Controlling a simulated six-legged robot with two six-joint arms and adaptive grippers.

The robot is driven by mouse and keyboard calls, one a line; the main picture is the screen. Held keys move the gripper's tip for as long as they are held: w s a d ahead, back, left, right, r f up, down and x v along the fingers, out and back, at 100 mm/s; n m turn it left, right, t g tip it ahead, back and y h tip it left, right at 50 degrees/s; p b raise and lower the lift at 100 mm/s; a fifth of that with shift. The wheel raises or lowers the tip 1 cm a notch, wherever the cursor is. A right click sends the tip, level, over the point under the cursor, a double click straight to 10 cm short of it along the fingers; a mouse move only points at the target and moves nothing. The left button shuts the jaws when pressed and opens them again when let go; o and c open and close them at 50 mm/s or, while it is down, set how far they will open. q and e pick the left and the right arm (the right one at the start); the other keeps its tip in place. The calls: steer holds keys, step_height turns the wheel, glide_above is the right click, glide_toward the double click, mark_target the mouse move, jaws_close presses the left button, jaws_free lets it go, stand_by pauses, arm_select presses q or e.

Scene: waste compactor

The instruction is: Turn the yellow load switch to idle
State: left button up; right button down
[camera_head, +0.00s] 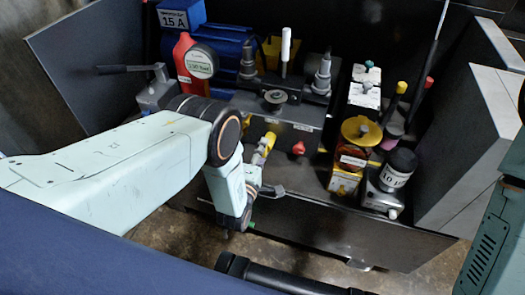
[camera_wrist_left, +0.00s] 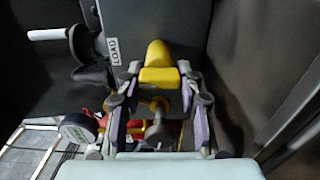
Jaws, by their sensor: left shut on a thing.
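The yellow load switch (camera_wrist_left: 158,58) shows in the left wrist view beside a small white LOAD label (camera_wrist_left: 115,52) on a grey panel. My left gripper (camera_wrist_left: 159,75) is shut on the yellow switch, with one finger on each side of its handle. In the head view my left arm comes in from the left and bends down to the front of the dark control box, where a bit of the yellow switch (camera_head: 268,139) shows. My own wrist partly hides the gripper there. My right gripper is not in view.
A red knob (camera_head: 298,148) sits on the box front, right of the switch. A yellow-topped device (camera_head: 361,131) and a black-and-white knob (camera_head: 398,168) stand further right. A red bottle-shaped thing (camera_head: 186,60) and a grey lever (camera_head: 124,69) are at the left.

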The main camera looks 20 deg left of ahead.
arm_select(q)
steer(key=o, duration=1.2)
steer(key=s, duration=1.2)
steer(key=shift+a, duration=0.2)
